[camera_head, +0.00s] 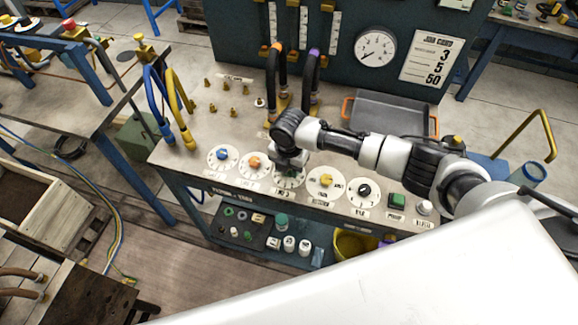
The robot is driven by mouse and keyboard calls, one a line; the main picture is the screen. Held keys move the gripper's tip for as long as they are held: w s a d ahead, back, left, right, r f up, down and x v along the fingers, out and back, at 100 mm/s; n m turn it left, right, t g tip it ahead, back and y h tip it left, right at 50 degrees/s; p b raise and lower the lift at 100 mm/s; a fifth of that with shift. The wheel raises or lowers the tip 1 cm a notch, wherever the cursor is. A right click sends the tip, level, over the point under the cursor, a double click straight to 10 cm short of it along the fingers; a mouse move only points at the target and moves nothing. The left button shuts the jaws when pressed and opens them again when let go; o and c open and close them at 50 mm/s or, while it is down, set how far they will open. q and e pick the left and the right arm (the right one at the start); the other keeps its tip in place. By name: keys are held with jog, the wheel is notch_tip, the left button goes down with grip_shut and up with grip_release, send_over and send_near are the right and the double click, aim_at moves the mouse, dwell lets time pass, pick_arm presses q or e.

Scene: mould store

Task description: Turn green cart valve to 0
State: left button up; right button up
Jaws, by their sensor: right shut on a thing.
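A row of round white dials with coloured knobs runs along the front of the cart top (200,135). My right gripper (289,166) reaches down from the right onto the middle dial (290,183) and is shut on its knob. The gripper covers that knob and most of the dial face, so the knob's colour and pointer setting cannot be read. The blue dial (222,158) and orange dial (254,163) are to its left. The yellow dial (326,182) and black dial (364,190) are to its right. My left gripper is out of view.
Behind the gripper, black hoses (275,75) rise to the back panel, which holds a gauge (375,49) and a job card (431,58). A grey tray (390,112) lies beyond my forearm. A green button (396,201) is right of the dials. A lower shelf holds small parts.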

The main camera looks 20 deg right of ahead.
dwell(0.5)
jog(key=o, duration=0.9)
notch_tip(320, 180, up, 11)
jog(key=shift+f+b, duration=0.1)
jog(key=shift+b, duration=0.7)
